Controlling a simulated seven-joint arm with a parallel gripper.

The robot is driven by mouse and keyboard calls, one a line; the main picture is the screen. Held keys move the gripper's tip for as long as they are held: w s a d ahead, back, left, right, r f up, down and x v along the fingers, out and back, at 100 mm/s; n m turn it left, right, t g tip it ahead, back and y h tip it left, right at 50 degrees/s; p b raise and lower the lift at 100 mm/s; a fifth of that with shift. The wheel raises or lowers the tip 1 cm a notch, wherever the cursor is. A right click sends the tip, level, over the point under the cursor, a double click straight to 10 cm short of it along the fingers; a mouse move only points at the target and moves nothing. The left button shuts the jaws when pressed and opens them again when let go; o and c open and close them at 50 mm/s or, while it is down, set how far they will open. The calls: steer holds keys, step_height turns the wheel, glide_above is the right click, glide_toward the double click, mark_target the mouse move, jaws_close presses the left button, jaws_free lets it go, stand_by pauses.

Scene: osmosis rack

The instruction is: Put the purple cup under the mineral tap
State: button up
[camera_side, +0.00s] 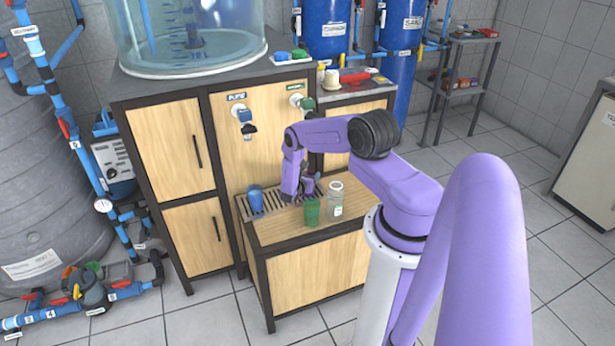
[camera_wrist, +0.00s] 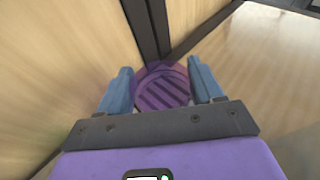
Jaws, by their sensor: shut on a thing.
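The purple cup (camera_wrist: 161,87) is see-through and sits between the two blue-grey fingers of my gripper (camera_wrist: 163,84) in the wrist view. Dark slats show through it. In the side view, my gripper (camera_side: 304,190) is shut on the cup low over the right part of the drip grate (camera_side: 284,198); my arm partly hides the cup. I cannot tell whether the cup touches the grate. Two taps are on the wooden panel: a blue one (camera_side: 244,116) at left and a green one (camera_side: 304,103) at right, above my gripper. Their labels are hard to read.
A blue cup (camera_side: 256,199) stands on the left of the grate. A green cup (camera_side: 312,212) and a clear jar (camera_side: 335,200) stand on the wooden counter (camera_side: 268,230), close in front and right of my gripper. The counter's front left is clear.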

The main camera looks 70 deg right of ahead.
steer(key=shift+f, duration=0.1)
steer(key=o, duration=1)
